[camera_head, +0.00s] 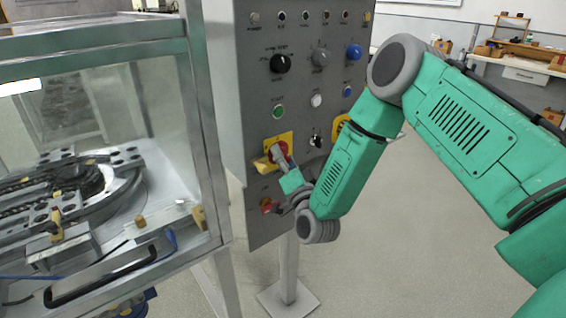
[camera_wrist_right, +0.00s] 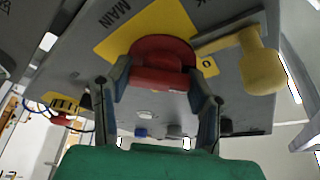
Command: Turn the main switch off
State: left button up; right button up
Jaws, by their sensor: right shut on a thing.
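The main switch is a red knob on a yellow plate (camera_head: 270,143) on the grey control panel. The red knob (camera_wrist_right: 160,58) shows clearly in the wrist view, beside the word MAIN on the yellow plate (camera_wrist_right: 135,30). My right gripper (camera_head: 284,160) reaches the switch from the lower right and hides part of the knob in the head view. In the wrist view the fingers of my right gripper (camera_wrist_right: 160,82) stand on both sides of the red knob and are shut on it. My left gripper is in neither view.
A yellow knob-ended lever (camera_wrist_right: 262,68) juts out beside the switch; it also shows in the head view (camera_head: 262,165). The control panel (camera_head: 300,95) carries several other knobs and buttons, with a red one (camera_head: 267,205) just below. A glass-walled case (camera_head: 150,110) with a ring track stands at the left.

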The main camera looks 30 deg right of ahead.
jog(key=n+y, duration=0.1)
jog(key=n, duration=0.1)
jog(key=n+t+y+b, duration=0.1)
jog(key=n, duration=0.1)
jog(key=f+n+y, duration=0.1)
jog(key=n, duration=0.1)
jog(key=shift+s, duration=0.1)
jog(key=n+y, duration=0.1)
jog(key=n, duration=0.2)
jog(key=n+y+b, duration=0.1)
jog(key=n+y, duration=0.1)
jog(key=n, duration=0.2)
jog(key=shift+t, duration=0.4)
jog(key=shift+d+r+n+y, duration=0.1)
jog(key=shift+n+y, duration=0.3)
jog(key=o, duration=1.2)
jog(key=shift+c, duration=0.2)
jog(key=shift+r, duration=0.1)
